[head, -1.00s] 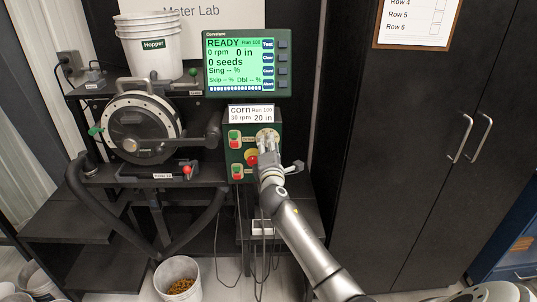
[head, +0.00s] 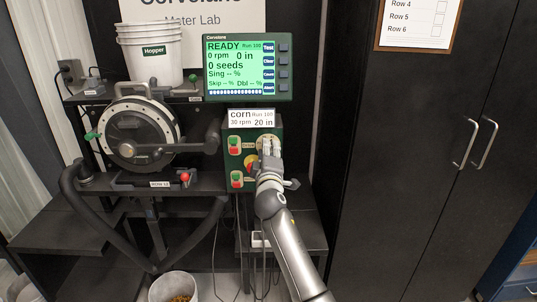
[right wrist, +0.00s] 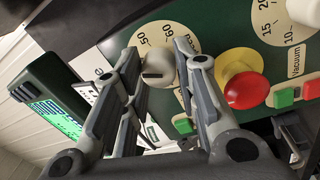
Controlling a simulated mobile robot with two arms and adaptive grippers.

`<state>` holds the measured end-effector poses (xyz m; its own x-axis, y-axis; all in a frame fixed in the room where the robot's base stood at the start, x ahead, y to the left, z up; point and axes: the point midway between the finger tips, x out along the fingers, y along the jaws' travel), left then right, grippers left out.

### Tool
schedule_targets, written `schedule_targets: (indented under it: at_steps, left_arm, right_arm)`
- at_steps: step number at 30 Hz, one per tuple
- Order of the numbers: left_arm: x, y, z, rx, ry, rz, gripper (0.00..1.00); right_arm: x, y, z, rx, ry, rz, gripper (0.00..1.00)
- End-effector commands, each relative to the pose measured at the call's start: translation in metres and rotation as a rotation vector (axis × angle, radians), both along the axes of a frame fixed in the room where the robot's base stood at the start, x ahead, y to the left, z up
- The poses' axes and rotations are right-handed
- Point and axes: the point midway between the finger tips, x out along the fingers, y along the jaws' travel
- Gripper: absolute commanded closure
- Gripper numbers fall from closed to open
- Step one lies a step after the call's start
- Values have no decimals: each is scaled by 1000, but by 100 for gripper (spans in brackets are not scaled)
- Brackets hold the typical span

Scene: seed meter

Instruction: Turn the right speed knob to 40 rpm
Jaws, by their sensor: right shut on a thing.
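The green control panel (head: 236,160) stands below the display. A pale dial with the speed knob (right wrist: 158,68) is at its upper right. My right gripper (head: 267,150) reaches up to this dial and mostly hides it in the head view. In the right wrist view my gripper (right wrist: 158,75) has its fingers on both sides of the light knob, shut on it. The numbers 50 and 60 show on the dial; the rest of the scale and the pointer's reading are hard to tell. The display (head: 240,68) reads READY, 0 rpm. My left gripper is out of view.
A card (head: 250,118) above the panel reads corn, 30 rpm, 20 in. A red stop button on a yellow base (right wrist: 244,88) sits close beside my right fingers. The vacuum dial (right wrist: 268,25) is nearby. The seed meter (head: 130,135) stands left of the panel.

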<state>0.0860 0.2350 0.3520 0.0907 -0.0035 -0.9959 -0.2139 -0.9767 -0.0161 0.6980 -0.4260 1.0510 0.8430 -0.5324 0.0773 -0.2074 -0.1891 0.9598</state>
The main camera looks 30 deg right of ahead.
Motion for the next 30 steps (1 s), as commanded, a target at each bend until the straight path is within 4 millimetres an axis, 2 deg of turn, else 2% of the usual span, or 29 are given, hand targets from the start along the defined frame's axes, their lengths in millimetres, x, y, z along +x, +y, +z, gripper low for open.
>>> schedule_targets:
  at_steps: [12, 13, 18, 30]
  left_arm:
    - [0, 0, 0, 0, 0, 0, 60]
    - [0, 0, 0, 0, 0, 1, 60]
    - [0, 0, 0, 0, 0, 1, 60]
    - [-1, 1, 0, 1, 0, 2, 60]
  right_arm:
    - [0, 0, -2, 7, 1, 0, 96]
    - [0, 0, -2, 7, 1, 0, 69]
    - [0, 0, -1, 6, 0, 0, 50]
    - [-5, 4, -2, 5, -2, 1, 50]
